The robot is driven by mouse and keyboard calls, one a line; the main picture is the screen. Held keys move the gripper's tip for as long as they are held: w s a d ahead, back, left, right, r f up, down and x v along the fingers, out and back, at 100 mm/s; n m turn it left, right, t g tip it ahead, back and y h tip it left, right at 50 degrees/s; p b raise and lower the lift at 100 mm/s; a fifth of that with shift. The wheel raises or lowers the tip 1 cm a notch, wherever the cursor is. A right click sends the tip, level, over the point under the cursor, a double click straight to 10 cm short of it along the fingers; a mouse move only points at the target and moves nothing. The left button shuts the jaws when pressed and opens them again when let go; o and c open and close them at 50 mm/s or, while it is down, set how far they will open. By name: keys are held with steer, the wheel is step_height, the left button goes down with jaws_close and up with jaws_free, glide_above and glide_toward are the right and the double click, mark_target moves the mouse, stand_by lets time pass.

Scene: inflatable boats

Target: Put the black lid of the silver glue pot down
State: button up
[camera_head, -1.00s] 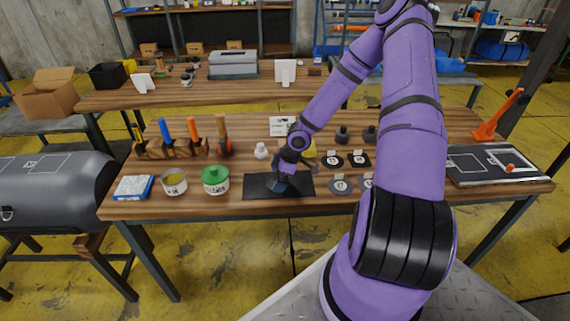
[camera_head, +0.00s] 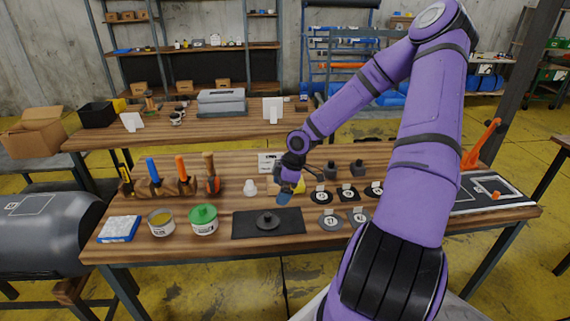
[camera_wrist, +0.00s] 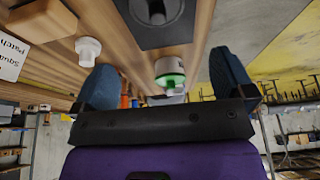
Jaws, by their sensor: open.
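The black lid (camera_head: 267,222) lies knob up on the dark mat (camera_head: 245,230) at the front of the workbench. It also shows at the top of the wrist view (camera_wrist: 156,12). My gripper (camera_head: 285,198) is open and empty, above and to the right of the lid and apart from it. In the wrist view its two blue fingers stand wide apart with nothing held between them (camera_wrist: 165,82). The silver pot (camera_head: 161,229), open with yellow glue inside, stands left of the mat. A green-lidded pot (camera_head: 203,226) stands between the silver pot and the mat.
Numbered round discs (camera_head: 330,222) lie right of the mat. A white knobbed piece (camera_head: 250,187) and a rack of handled tools (camera_head: 170,186) stand behind. A blue-and-white box (camera_head: 119,229) is at the left. Dark weights (camera_head: 358,168) stand at the back right.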

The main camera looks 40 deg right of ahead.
steer(key=s+a+r+m+h, duration=0.2)
steer(key=s+r, duration=0.1)
steer(key=r, duration=0.5)
steer(key=s+a+r+m+g+h, duration=0.1)
steer(key=s+a+r+m+h, duration=0.15)
steer(key=r, duration=0.45)
steer(key=s+a+r+m+h, duration=0.2)
steer(key=s+a+r, duration=0.1)
steer(key=r, duration=0.5)
steer(key=s+a+r+m+t+y, duration=0.1)
steer(key=s+a+r+m+t, duration=0.1)
steer(key=s+a+r, duration=0.2)
steer(key=s+a+r+m+t+y, duration=0.2)
steer(key=s+a+r, duration=0.3)
steer(key=s+r, duration=0.4)
steer(key=shift+s+a+r+m, duration=0.15)
steer(key=shift+s+r+m, duration=0.15)
steer(key=shift+s, duration=0.75)
